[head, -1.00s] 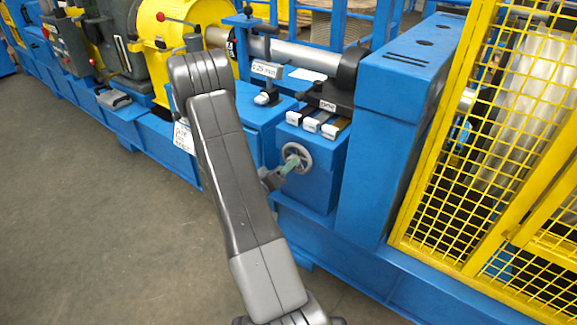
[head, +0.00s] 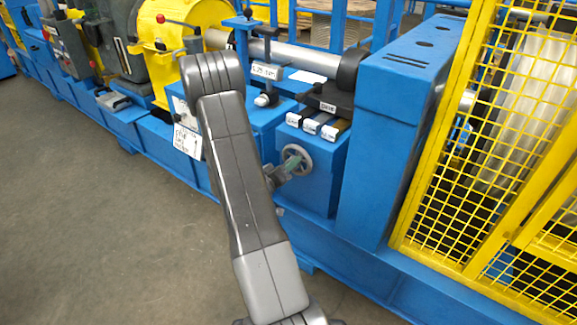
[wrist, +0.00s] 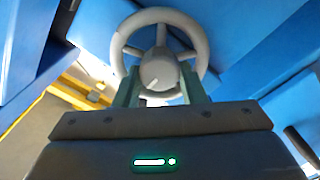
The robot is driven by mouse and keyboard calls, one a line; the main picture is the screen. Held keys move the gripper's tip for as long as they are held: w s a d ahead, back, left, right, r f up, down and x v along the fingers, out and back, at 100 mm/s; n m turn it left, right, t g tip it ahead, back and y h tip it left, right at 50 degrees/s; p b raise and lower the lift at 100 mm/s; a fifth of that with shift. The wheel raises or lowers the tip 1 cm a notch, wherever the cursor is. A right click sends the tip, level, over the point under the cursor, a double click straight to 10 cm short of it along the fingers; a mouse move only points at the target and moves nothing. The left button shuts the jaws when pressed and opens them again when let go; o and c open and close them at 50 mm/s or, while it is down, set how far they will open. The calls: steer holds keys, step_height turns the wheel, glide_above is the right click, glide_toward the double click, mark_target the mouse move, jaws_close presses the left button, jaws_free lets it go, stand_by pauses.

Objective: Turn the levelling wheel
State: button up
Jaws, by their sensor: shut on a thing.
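The levelling wheel (head: 305,150) is a grey spoked handwheel on the front of a blue box-shaped housing, and it fills the top middle of the wrist view (wrist: 203,50). In the wrist view my gripper (wrist: 161,88) has one finger on each side of the hub, shut on the wheel. The fingertips' exact contact is partly hidden by the hub and rim.
Above the wheel are several white-labelled blocks (head: 311,126) and a dark clamp on a grey shaft (head: 290,55). A tall blue post (head: 395,120) and a yellow mesh guard (head: 490,150) stand to the right. The grey floor (head: 90,230) at left is clear.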

steer(key=shift+f, duration=0.1)
steer(key=shift+s+d+f+m+b, duration=0.1)
steer(key=shift+m+b, duration=2.2)
steer(key=shift+m, duration=3.25)
steer(key=shift+s+d+f+m+b, duration=0.15)
steer(key=shift+m+b, duration=2.15)
steer(key=shift+m, duration=3.3)
steer(key=shift+d+f+m+b, duration=0.1)
steer(key=shift+m+b, duration=2.2)
steer(key=shift+m, duration=3.25)
steer(key=o, duration=1)
steer(key=shift+a, duration=0.1)
